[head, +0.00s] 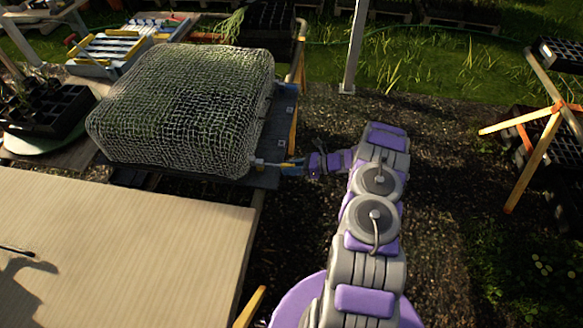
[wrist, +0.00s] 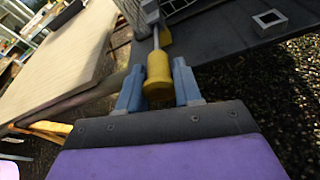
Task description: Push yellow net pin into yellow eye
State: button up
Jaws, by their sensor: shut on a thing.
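My gripper (wrist: 158,68) has its blue-grey fingers shut on the yellow handle of the net pin (wrist: 157,82), one finger on each side. The pin's thin grey shaft points away from me to a pale grey block (wrist: 150,14) at the board's edge. I cannot tell whether its tip is inside the block. A small yellow patch (wrist: 166,38) shows just right of the shaft; it may belong to the yellow eye. In the head view my gripper (head: 288,168) is at the near right corner of the white net (head: 185,105), which covers a green block.
The dark board (head: 262,180) under the net carries another square grey fitting (wrist: 270,19) to the right in the wrist view. A pale wooden table (head: 120,225) is at the near left. An orange-legged stand (head: 538,145) is far right. Gravel between is clear.

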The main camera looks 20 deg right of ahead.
aim_at(281, 166)
jog(key=shift+w+a+b, duration=0.25)
jog(key=shift+w+a, duration=0.3)
jog(key=shift+a, duration=0.25)
jog(key=shift+w+a+b, duration=0.2)
jog(key=shift+w+a, duration=0.4)
jog(key=shift+a, duration=0.25)
jog(key=shift+w+a+b, duration=0.25)
jog(key=shift+w+a, duration=0.3)
jog(key=shift+a, duration=0.25)
dwell(1.9)
jog(key=o, duration=1.1)
jog(key=shift+o, duration=0.5)
jog(key=o, duration=0.6)
jog(key=shift+s+d, duration=0.1)
jog(key=shift+d, duration=0.05)
jog(key=shift+s+d+p, duration=0.3)
jog(key=shift+s+d, duration=0.25)
jog(key=shift+d, duration=0.25)
jog(key=shift+d, duration=0.1)
jog(key=shift+s+d+p, duration=0.3)
jog(key=shift+s+d, duration=0.5)
jog(key=shift+d, duration=0.35)
jog(key=shift+s+d+p, duration=0.25)
jog(key=shift+s+d, duration=0.55)
jog(key=shift+d, duration=0.3)
